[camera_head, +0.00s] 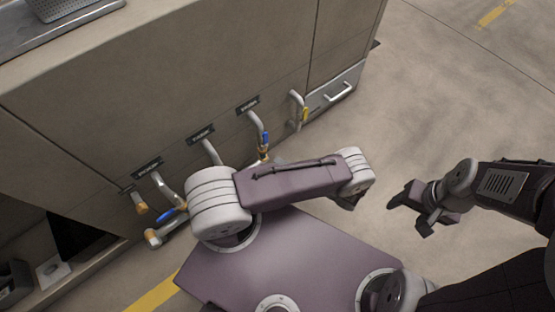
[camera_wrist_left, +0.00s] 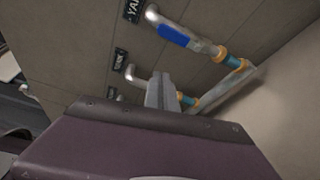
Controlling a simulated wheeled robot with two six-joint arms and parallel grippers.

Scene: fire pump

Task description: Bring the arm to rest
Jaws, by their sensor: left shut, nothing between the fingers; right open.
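My left arm (camera_head: 290,184) is folded over my purple base in the head view, between the base and the cabinet. Its gripper is hidden or unclear there. In the left wrist view my left gripper (camera_wrist_left: 162,91) shows as grey fingers held together, with nothing between them, in front of the pipes and above a purple part of my own body. My right gripper (camera_head: 411,212) is open and empty, over bare floor at the right of the head view.
A beige cabinet (camera_head: 165,85) stands on the left, with several pipes and valves, including a blue-handled valve (camera_head: 172,214), along its front. A drawer (camera_head: 336,92) with a handle is at its far end. The concrete floor (camera_head: 455,90) at upper right is clear.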

